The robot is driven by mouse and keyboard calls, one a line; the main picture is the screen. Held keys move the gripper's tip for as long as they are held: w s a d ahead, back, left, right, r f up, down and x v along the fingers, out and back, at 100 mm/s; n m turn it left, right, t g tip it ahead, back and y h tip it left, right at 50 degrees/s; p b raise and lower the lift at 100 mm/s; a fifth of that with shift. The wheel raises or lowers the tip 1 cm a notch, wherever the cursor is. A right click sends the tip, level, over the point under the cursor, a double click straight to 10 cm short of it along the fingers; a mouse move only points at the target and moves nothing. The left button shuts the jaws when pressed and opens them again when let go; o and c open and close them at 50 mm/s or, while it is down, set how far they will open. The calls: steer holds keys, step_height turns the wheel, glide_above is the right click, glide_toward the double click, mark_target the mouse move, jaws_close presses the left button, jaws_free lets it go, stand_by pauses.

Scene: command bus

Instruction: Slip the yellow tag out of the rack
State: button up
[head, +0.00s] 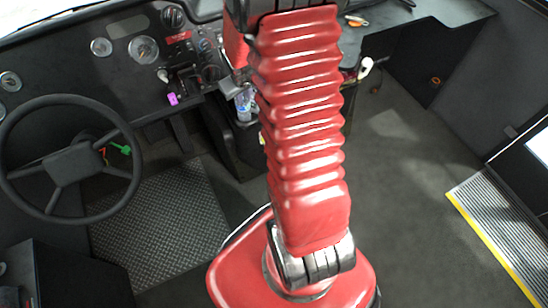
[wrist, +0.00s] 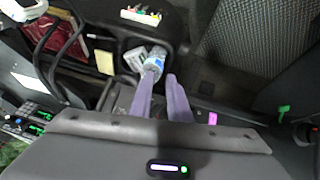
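A small white rack (wrist: 128,16) with several coloured tags in it, among them green, red and what looks like yellow, sits at the top of the wrist view. The yellow tag is too small there to make out clearly. My gripper (wrist: 162,77) shows in the wrist view as two pale purple fingers with a gap between them. It is open and holds nothing that I can see. The rack lies beyond the fingertips, apart from them. In the head view my red arm blocks the middle, and the gripper and rack cannot be made out.
A clear bottle (wrist: 155,62) stands just past the fingertips. A pale yellow card (wrist: 104,62) is left of it. A pink tag (head: 172,99) hangs on the dashboard, and a green one (head: 120,148) shows by the steering wheel (head: 73,165). Floor at right (head: 400,190) is clear.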

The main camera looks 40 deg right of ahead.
steer(key=s+d+f, duration=0.2)
steer(key=d+f, duration=0.1)
steer(key=f, duration=0.5)
steer(key=s+d+f+m, duration=0.1)
steer(key=d+f, duration=0.2)
steer(key=f, duration=0.5)
steer(key=s+d+f, duration=0.2)
steer(key=d+f, duration=0.1)
steer(key=f, duration=0.5)
steer(key=s+a+f+m+t+y, duration=0.1)
steer(key=s+f, duration=0.4)
steer(key=f, duration=0.6)
steer(key=s+a+f, duration=0.1)
steer(key=s+f, duration=0.4)
steer(key=f, duration=0.6)
steer(key=w+r+t+h, duration=0.3)
steer(key=w+r+t, duration=0.2)
steer(key=t, duration=0.5)
steer(key=shift+w+a+r+n, duration=0.25)
steer(key=shift+w+r+n, duration=0.15)
steer(key=shift+w, duration=0.35)
steer(key=shift+w, duration=0.1)
steer(key=x, duration=0.9)
